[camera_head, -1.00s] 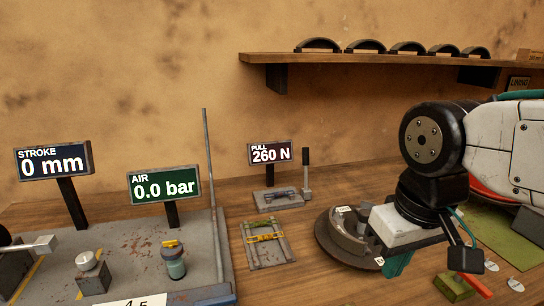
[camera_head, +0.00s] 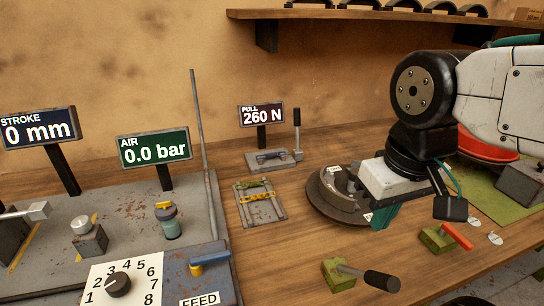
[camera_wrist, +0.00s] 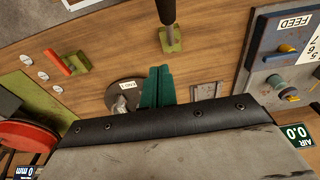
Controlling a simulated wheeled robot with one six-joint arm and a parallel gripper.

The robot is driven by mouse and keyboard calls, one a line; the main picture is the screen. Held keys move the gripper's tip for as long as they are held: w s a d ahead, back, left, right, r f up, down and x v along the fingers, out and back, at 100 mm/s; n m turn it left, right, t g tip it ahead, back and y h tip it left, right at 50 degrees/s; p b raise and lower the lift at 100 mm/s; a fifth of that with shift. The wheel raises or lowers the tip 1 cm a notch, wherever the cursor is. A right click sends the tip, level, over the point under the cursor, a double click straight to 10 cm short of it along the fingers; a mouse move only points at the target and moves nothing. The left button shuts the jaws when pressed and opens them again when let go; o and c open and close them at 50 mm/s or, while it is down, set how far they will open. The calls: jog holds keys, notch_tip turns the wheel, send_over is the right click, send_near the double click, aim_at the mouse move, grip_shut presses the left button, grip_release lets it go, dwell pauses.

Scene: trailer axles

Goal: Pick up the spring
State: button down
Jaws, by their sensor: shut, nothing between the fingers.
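A yellow coil-like piece, which looks like the spring (camera_head: 258,196), lies across a grey rusty plate (camera_head: 272,214) on the bench. A green piece (camera_head: 252,184) lies behind it on the same plate. My gripper (camera_head: 383,217) has green fingers, points down and is shut and empty. It is to the right of the spring, by the front right of the round brake drum part (camera_head: 318,207). In the wrist view the closed fingers (camera_wrist: 158,72) show beside the drum part; the spring is not clearly visible there.
A pull gauge stand (camera_head: 272,160) with an upright lever stands behind the plate. A grey test rig with a dial (camera_head: 118,284) fills the left. Green blocks with a black handle (camera_head: 382,281) and a red handle (camera_head: 457,235) lie at front right. Bare wood lies in front of the plate.

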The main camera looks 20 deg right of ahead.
jog(key=c, duration=2.1)
grip_release()
jog(key=shift+c, duration=0.2)
jog(key=o, duration=0.9)
jog(key=shift+w+f, duration=0.1)
jog(key=shift+f, duration=0.2)
jog(key=shift+c, duration=0.2)
jog(key=n, duration=1.8)
send_near(270, 154)
jog(key=shift+t, duration=0.4)
jog(key=shift+w+f, duration=0.2)
jog(key=shift+f, duration=1.15)
jog(key=shift+w+f, duration=0.15)
jog(key=shift+f, duration=1.25)
jog(key=shift+w+f, duration=0.2)
jog(key=shift+f, duration=1.15)
